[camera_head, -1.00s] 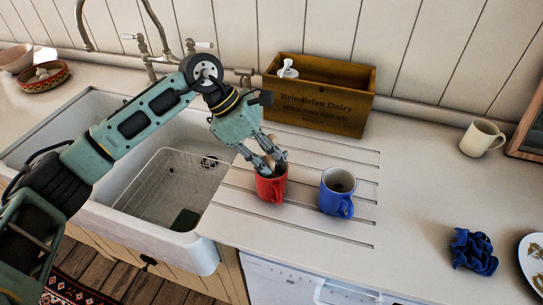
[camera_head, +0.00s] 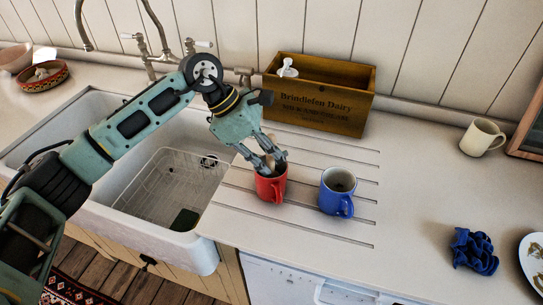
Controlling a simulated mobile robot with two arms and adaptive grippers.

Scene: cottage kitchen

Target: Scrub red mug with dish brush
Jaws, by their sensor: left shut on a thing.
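The red mug (camera_head: 270,189) stands upright on the grooved drainer area of the counter, right of the sink. My left gripper (camera_head: 270,162) is directly above the mug with its fingertips at the rim. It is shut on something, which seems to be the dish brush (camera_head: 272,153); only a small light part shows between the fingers. The brush's lower end is hidden by the fingers and the mug wall. My right gripper is not in view.
A blue mug (camera_head: 337,191) stands close to the right of the red mug. A wooden crate (camera_head: 317,108) with a white-topped bottle (camera_head: 288,69) is behind. A cream mug (camera_head: 482,137), blue cloth (camera_head: 473,250) and plate (camera_head: 534,262) are at the right. The sink (camera_head: 75,121) is at the left.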

